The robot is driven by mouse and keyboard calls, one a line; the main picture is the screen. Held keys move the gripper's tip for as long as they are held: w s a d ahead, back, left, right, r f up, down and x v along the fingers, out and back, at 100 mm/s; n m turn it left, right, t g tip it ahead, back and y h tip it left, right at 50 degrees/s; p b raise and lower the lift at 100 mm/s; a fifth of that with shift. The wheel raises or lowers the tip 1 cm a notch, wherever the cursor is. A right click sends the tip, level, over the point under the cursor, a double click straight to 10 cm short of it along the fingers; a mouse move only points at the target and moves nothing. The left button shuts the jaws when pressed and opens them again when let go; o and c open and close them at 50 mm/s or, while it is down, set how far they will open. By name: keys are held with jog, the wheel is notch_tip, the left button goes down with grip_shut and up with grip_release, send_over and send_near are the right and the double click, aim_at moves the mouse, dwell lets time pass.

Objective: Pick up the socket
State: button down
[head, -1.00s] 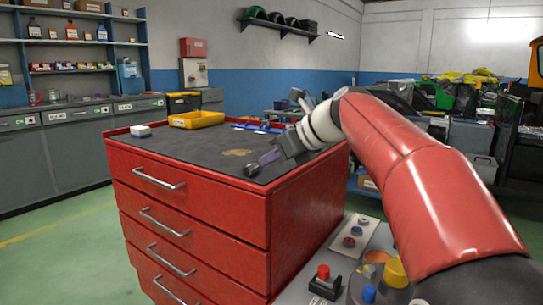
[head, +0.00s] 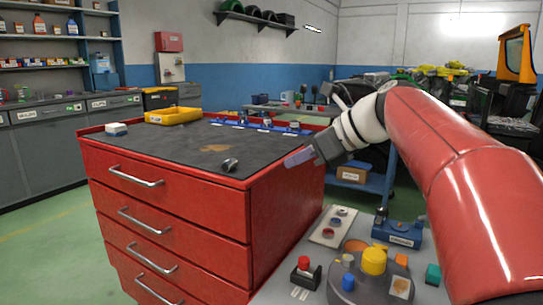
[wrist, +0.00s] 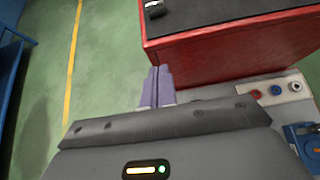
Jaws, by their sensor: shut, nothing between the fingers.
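A small dark metal socket (head: 230,164) lies on its side on the black top of the red cabinet, near the front right edge. It also shows in the wrist view (wrist: 154,9), at the top edge and partly cut off. My gripper (head: 290,162) is beside the cabinet's right edge, to the right of the socket and apart from it. In the wrist view its two purple fingers (wrist: 157,74) are together with nothing between them, pointing towards the cabinet side and over the floor.
The red cabinet (head: 165,190) fills the middle. On its top are a yellow tray (head: 173,116), a small white-and-blue box (head: 116,129) and a blue rail (head: 256,126) along the back. A panel with coloured knobs (head: 340,262) is at the lower right. Green floor is free at left.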

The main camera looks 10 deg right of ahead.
jog(key=w+a+b, duration=0.2)
jog(key=p, duration=0.1)
send_near(230, 160)
jog(key=w+a, duration=0.1)
jog(key=w+a+f, duration=0.1)
jog(key=a, duration=0.1)
jog(key=w+a+f, duration=0.1)
jog(key=shift+w+a, duration=0.4)
jog(key=shift+w+f, duration=0.1)
jog(key=shift+f, duration=0.7)
jog(key=shift+f, duration=0.15)
jog(key=shift+d, duration=0.1)
jog(key=s+d+b, duration=0.1)
jog(key=s+d, duration=0.3)
jog(key=shift+d, duration=0.3)
